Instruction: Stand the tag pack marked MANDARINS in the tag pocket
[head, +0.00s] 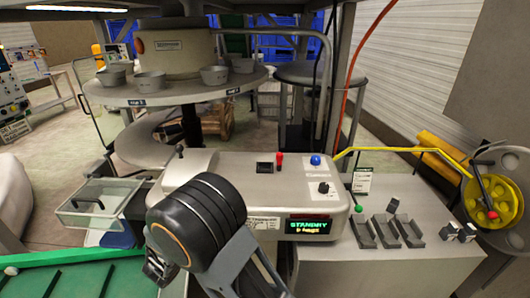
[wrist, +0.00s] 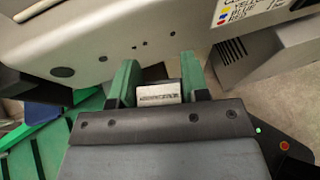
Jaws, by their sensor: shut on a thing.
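My gripper (wrist: 160,82) is shut on a small pack (wrist: 159,94) between its two green fingers in the wrist view. The pack is dark with a pale label whose print is too small to read, so I cannot tell whether it says MANDARINS. In the head view my gripper (head: 160,268) is at the lower left, in front of the grey machine (head: 260,172), and the pack is not visible there. Small dark packs (head: 450,229) stand at the right of the counter, unreadable. Dark grey open holders (head: 362,233) sit beside the machine; I cannot tell which thing is the tag pocket.
The machine's display (head: 309,226) reads STANDBY. A clear bin (head: 95,222) is at the left, above a green ribbed surface (head: 75,276). A round table (head: 170,92) with bowls stands behind. A yellow reel (head: 490,200) is at the right. The counter's front (head: 390,268) is clear.

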